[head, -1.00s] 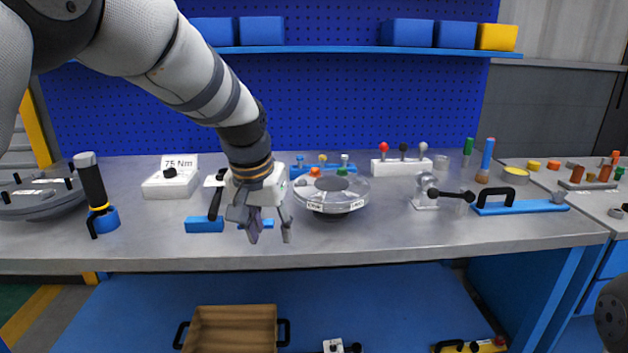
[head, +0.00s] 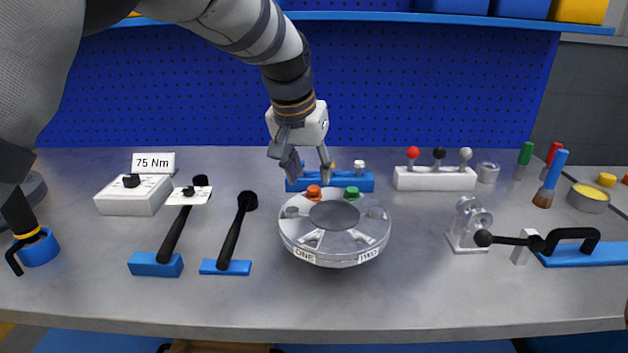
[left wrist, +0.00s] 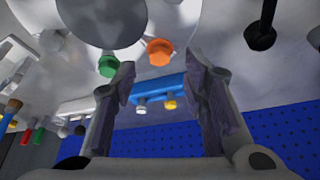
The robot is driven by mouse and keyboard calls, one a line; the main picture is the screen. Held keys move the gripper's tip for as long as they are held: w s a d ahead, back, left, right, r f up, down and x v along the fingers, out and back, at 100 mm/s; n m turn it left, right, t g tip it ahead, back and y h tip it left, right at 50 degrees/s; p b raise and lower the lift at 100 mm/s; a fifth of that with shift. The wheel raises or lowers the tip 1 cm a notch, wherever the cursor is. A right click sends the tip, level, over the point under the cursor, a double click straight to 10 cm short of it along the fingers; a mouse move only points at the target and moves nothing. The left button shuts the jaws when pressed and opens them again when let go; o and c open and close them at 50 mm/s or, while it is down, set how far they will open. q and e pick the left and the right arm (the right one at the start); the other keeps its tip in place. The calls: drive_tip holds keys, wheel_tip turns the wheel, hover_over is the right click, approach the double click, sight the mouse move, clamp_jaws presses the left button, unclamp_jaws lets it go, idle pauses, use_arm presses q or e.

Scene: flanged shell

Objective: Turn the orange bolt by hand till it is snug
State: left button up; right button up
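The flanged shell (head: 335,228) is a round silver part on the bench, with "ONE" and "TWO" labels on its front. The orange bolt (head: 313,192) stands at its back left and a green bolt (head: 351,193) at its back right. My left gripper (head: 307,172) is open and empty, behind and above the orange bolt. In the left wrist view, the orange bolt (left wrist: 160,51) shows beyond and between the spread fingers (left wrist: 160,90), apart from them; the green bolt (left wrist: 109,66) is by one fingertip. My right gripper is out of view.
A blue rack (head: 346,182) with bolts stands just behind the shell. Two black-handled tools (head: 226,266) lie left, near the 75 Nm box (head: 133,195). A white block with knobs (head: 434,179) and a crank fixture (head: 468,225) stand right. The bench front is clear.

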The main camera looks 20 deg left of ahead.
sight(313, 188)
use_arm(q)
drive_tip(key=x, duration=0.3)
drive_tip(key=shift+w+f, duration=0.15)
drive_tip(key=shift+f, duration=0.1)
clamp_jaws()
